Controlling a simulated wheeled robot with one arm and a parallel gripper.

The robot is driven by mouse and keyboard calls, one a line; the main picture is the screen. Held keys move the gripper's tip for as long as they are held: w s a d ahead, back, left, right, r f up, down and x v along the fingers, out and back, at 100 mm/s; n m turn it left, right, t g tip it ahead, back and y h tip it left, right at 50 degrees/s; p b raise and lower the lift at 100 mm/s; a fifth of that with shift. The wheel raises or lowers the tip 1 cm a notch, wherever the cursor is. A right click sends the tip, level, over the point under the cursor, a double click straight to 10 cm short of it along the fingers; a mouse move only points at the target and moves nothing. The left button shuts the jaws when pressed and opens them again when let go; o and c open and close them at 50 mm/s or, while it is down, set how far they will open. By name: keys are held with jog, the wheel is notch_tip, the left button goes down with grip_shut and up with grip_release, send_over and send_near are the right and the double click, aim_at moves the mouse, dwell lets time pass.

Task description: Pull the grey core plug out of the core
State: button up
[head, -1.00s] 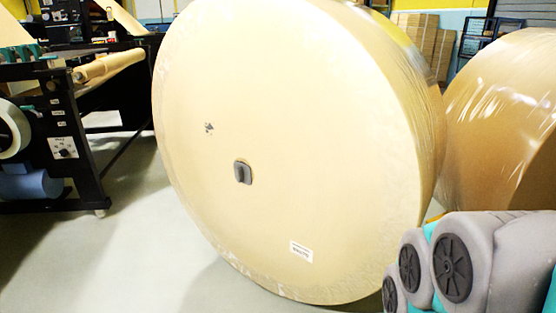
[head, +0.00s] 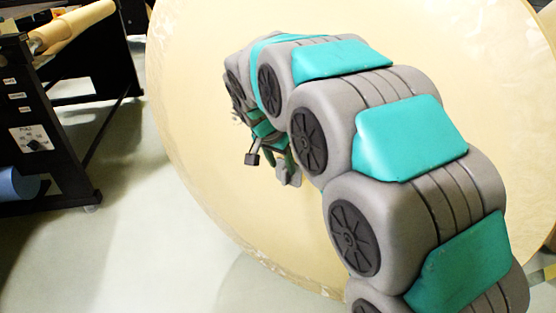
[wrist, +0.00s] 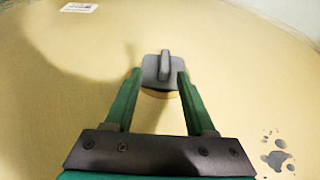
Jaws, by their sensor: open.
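The grey core plug (wrist: 149,72), a flat piece with a raised upright ridge, sits in the face of the large kraft roll (head: 215,60). A thin brown edge of the core (wrist: 160,94) shows just below it in the wrist view. My gripper (wrist: 160,73) is open and empty, with one green fingertip on each side of the plug's ridge. I cannot tell whether the fingertips touch the plug. In the head view my gripper (head: 284,160) is at the roll face, and my arm hides most of the plug's surroundings.
A white label (wrist: 78,8) and dark grey marks (wrist: 277,160) are on the roll face. A black machine frame (head: 70,110) with a paper-covered roller (head: 75,25) stands at the left. The pale floor (head: 130,240) between it and the roll is clear.

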aim_at(283, 177)
jog(key=shift+w+a+p+x, duration=0.1)
jog(key=shift+a+p+x, duration=0.05)
jog(key=shift+x, duration=1.15)
jog(key=shift+w+a+p+x, duration=0.1)
jog(key=shift+p+x, duration=0.05)
jog(key=shift+x, duration=1.2)
jog(key=shift+w+a+p+x, duration=0.1)
jog(key=shift+a+p+x, duration=0.05)
jog(key=shift+x, duration=1.15)
jog(key=shift+c, duration=0.2)
grip_shut()
jog(key=shift+s, duration=0.15)
jog(key=s+a+b, duration=0.6)
jog(key=s, duration=0.5)
jog(key=shift+s, duration=0.1)
